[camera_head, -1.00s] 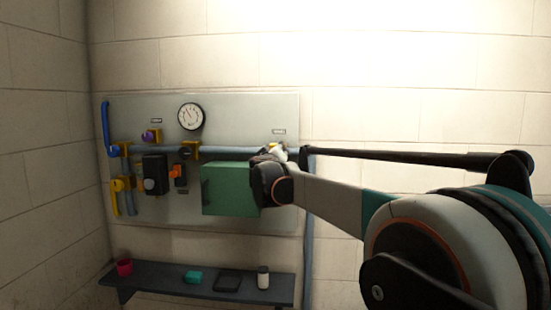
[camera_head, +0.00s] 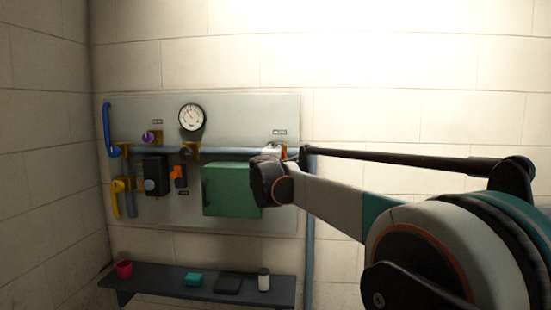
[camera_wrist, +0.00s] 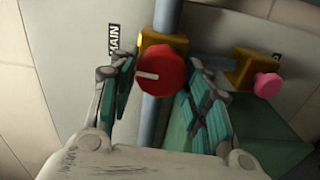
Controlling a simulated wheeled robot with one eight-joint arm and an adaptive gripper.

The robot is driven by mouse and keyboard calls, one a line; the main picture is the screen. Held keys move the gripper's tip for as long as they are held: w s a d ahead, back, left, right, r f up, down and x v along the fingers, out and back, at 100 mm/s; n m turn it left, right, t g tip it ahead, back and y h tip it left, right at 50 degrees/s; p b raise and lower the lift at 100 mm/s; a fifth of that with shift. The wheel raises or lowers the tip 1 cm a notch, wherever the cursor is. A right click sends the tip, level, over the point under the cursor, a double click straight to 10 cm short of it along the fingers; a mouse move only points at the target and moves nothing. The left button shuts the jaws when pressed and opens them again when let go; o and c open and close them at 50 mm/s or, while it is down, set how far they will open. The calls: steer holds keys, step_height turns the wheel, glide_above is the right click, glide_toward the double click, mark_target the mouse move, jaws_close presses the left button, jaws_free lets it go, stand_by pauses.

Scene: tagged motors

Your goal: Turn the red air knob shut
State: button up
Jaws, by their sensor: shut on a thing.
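The red knob (camera_wrist: 161,71) is round with a white pointer line, and it sits on a yellow mount (camera_wrist: 158,42) on the pipe. In the wrist view the line points left, towards a label reading MAIN (camera_wrist: 114,42). My gripper (camera_wrist: 163,74) has one teal-padded finger on each side of the knob and is shut on it. The exact contact at the fingertips is hard to see. In the head view my gripper (camera_head: 275,150) is at the right end of the panel, and my wrist hides the knob.
A pink knob (camera_wrist: 267,85) on another yellow mount stands close to my right finger. A green box (camera_head: 231,190) is just left of my wrist. The panel also carries a gauge (camera_head: 191,117), a purple knob (camera_head: 149,137) and a black box (camera_head: 156,175). A shelf (camera_head: 150,281) is below.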

steer(key=shift+n, duration=0.5)
steer(key=o, duration=1)
steer(key=shift+f, duration=0.1)
steer(key=shift+o, duration=0.2)
steer(key=shift+a, duration=0.1)
steer(key=s, duration=1.2)
steer(key=shift+a, duration=0.15)
